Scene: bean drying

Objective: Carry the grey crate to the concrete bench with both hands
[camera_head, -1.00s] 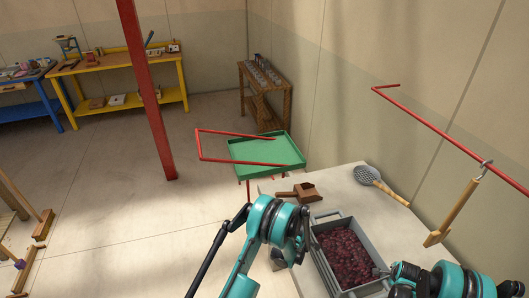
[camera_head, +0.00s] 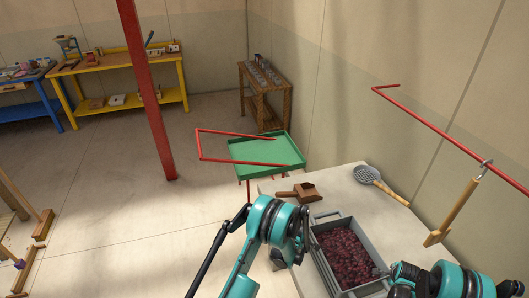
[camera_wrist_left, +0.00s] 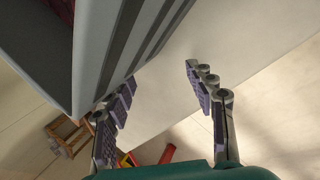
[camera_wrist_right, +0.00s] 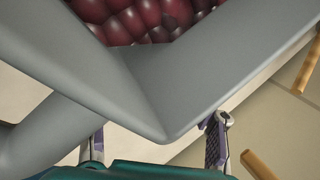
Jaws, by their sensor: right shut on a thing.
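The grey crate (camera_head: 329,263), filled with dark red beans, stands on a pale bench top (camera_head: 348,197) that looks like concrete. My left gripper (camera_wrist_left: 160,78) is open beside the crate's outer wall (camera_wrist_left: 101,50); its fingers are apart with nothing between them. In the head view it is largely hidden behind my left arm at the crate's left side. My right gripper (camera_wrist_right: 158,128) is shut on the crate's rim near a corner, which fills much of the right wrist view; the exact contact is partly hidden.
A wooden scoop (camera_head: 305,192) and a skimmer (camera_head: 367,175) lie on the bench beyond the crate. A green tray (camera_head: 268,153) with red bars stands past the bench's far end. A red post (camera_head: 150,100) rises from open floor. A wooden-handled tool (camera_head: 455,212) hangs at right.

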